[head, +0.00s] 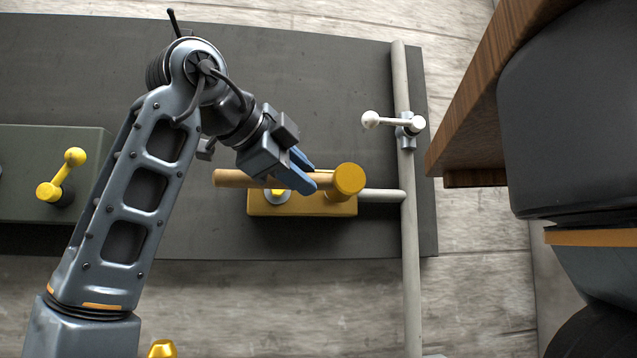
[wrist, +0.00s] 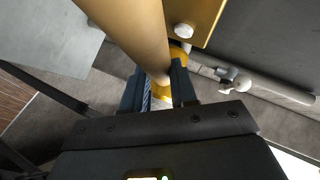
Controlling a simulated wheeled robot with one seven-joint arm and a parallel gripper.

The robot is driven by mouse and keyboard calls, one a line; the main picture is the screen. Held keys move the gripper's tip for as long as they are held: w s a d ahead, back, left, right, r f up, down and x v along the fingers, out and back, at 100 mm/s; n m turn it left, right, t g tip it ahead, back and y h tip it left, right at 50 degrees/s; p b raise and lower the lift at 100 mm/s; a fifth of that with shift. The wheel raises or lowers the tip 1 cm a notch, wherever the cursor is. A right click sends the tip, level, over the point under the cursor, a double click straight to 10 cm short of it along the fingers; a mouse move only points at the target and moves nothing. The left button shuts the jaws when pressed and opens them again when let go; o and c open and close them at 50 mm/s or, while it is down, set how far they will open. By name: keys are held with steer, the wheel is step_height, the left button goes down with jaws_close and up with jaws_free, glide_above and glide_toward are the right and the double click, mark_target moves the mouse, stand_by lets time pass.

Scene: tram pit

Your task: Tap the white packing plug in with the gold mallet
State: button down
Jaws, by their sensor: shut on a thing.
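The gold mallet has a tan handle (head: 232,178) and a gold head (head: 348,180). My gripper (head: 303,176) is shut on the handle near the head. The handle lies roughly level across the head view, over a gold block (head: 318,206). The mallet head overlaps the block's right end in the picture; contact cannot be told. In the wrist view, the handle (wrist: 135,30) runs between my fingers (wrist: 160,88), beside the block (wrist: 205,15).
A grey pipe (head: 405,250) runs along the dark panel's right side, with a branch (head: 382,195) to the block. A white-handled valve (head: 395,122) is on the pipe. A yellow lever (head: 62,178) stands on a grey box at left. A wooden edge (head: 480,110) is at upper right.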

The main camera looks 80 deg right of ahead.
steer(key=shift+w+d, duration=0.25)
steer(key=shift+d, duration=0.35)
stand_by(0.6)
steer(key=shift+s+a+p, duration=0.1)
steer(key=shift+s+a, duration=0.2)
steer(key=shift+a, duration=0.45)
steer(key=shift+s+a+p, duration=0.1)
steer(key=shift+s+a, duration=0.25)
steer(key=shift+a, duration=0.45)
steer(key=shift+s+a+p, duration=0.1)
steer(key=shift+s+a, duration=0.2)
steer(key=shift+a, duration=0.45)
steer(key=shift+r, duration=0.1)
